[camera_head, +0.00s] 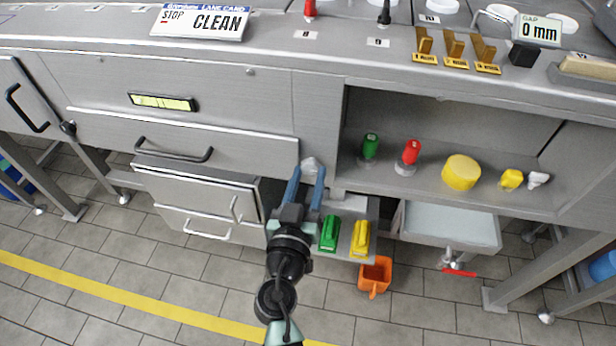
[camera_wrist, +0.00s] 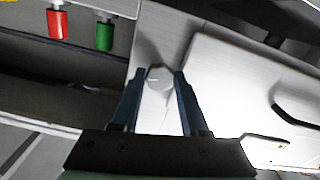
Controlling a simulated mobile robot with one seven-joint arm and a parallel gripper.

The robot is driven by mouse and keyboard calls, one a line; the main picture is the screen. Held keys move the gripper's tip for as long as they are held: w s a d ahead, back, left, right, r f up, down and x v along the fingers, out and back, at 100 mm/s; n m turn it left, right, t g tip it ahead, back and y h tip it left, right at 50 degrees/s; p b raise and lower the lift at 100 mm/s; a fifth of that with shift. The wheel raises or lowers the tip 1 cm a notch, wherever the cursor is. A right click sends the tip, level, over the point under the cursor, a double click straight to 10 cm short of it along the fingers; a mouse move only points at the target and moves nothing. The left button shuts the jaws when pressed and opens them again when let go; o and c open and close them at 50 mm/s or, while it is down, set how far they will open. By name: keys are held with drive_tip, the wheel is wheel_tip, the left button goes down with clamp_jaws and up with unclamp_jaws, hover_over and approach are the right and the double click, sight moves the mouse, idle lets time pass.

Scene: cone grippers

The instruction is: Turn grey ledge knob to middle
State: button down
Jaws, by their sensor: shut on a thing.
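The grey ledge knob (camera_head: 310,165) is a small, pale, faceted knob on the front panel beside the open shelf bay. In the wrist view the knob (camera_wrist: 159,77) sits between the tips of my two blue fingers. My gripper (camera_head: 307,174) reaches it from the front, and the gripper (camera_wrist: 158,84) is shut on it from both sides in the wrist view. The knob's pointer direction cannot be made out clearly. The fingers partly cover its sides.
The shelf (camera_head: 460,190) to the right holds green and red bottles and a yellow round tub (camera_head: 461,172). Below are a green block (camera_head: 330,234) and a yellow block (camera_head: 360,238) on a small ledge. A drawer (camera_head: 195,190) with handles stands at left.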

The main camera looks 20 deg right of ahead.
drive_tip(key=n, duration=0.4)
drive_tip(key=shift+s+b, duration=0.1)
drive_tip(key=shift+b, duration=0.25)
drive_tip(key=n, duration=0.3)
drive_tip(key=shift+n, duration=0.3)
drive_tip(key=n, duration=0.4)
drive_tip(key=shift+d+r+n+p, duration=0.1)
drive_tip(key=shift+r+n+p, duration=0.05)
drive_tip(key=shift+n+p, duration=0.6)
drive_tip(key=shift+n, duration=1.15)
drive_tip(key=shift+c, duration=2)
unclamp_jaws()
